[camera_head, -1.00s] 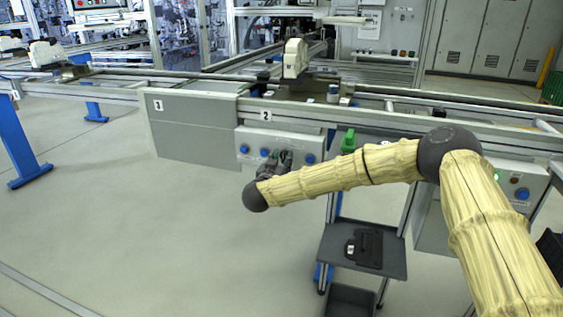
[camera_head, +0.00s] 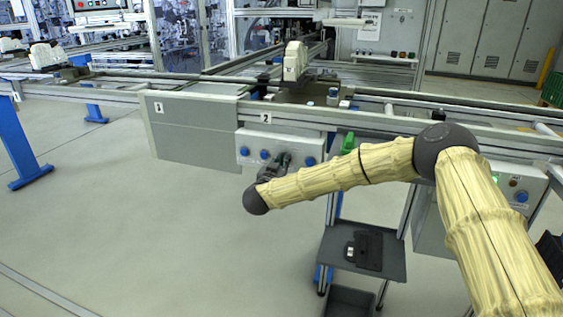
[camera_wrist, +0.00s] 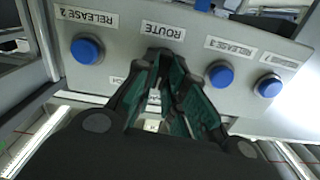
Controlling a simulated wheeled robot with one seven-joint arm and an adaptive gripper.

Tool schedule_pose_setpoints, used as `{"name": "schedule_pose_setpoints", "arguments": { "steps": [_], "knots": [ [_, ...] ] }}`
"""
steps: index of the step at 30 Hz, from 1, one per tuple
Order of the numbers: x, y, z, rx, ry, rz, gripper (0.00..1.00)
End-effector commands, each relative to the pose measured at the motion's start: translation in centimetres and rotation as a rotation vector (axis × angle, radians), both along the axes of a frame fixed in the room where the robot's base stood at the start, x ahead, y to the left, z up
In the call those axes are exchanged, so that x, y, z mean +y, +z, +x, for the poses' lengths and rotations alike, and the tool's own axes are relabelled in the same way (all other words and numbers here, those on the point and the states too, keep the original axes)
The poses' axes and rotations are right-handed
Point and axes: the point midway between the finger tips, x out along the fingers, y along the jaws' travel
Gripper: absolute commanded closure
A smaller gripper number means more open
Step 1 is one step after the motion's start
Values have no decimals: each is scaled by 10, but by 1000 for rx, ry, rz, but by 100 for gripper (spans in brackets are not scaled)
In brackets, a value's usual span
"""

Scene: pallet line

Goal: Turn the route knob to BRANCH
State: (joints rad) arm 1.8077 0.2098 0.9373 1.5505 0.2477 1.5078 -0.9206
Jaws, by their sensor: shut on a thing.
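The grey control panel (camera_head: 279,142) hangs under the rail at the label "2" and carries blue buttons. In the wrist view the ROUTE label (camera_wrist: 162,30) shows just beyond my fingertips. My gripper (camera_wrist: 168,62) is at the panel directly below that label, with its fingers shut on the route knob. The fingers hide the knob, so its pointing direction cannot be seen. A partly covered label ending in "CH" (camera_wrist: 116,81) shows left of the fingers. In the head view my gripper (camera_head: 283,160) sits between the blue buttons.
The RELEASE 2 button (camera_wrist: 87,48) is left of my fingers and the RELEASE 3 button (camera_wrist: 219,74) close on the right, with another blue button (camera_wrist: 268,85) beyond. A green piece (camera_head: 348,143) is right of the panel. A cart (camera_head: 390,268) stands below my arm.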

Motion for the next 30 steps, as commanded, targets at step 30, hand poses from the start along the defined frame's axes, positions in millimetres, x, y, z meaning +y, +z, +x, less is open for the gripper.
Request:
{"name": "schedule_pose_setpoints", "arguments": {
  "steps": [30],
  "knots": [
    [-3, -4, -1, -255, -2, 784, 100]
  ]
}}
